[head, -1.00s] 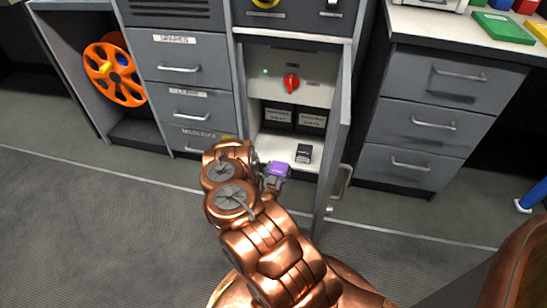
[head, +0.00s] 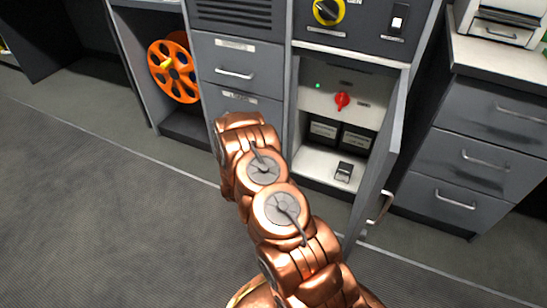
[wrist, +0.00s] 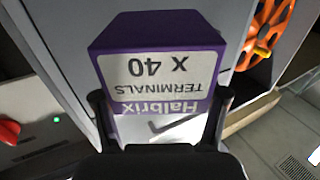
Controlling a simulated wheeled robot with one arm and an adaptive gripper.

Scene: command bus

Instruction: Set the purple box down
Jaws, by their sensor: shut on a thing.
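In the wrist view my gripper (wrist: 162,103) is shut on a purple box (wrist: 158,28), with a dark finger at each side of its near end. The box has a white label (wrist: 165,72) that reads "Halbrix TERMINALS X 40", upside down in the picture. In the head view the box and my gripper are hidden behind my copper arm.
An open cabinet compartment holds a red knob (head: 342,100), a green light, two dark labelled blocks (head: 357,139) and a small black switch (head: 343,171) on a pale floor. Its door (head: 378,160) stands open at right. An orange reel (head: 174,71) sits in the left bay.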

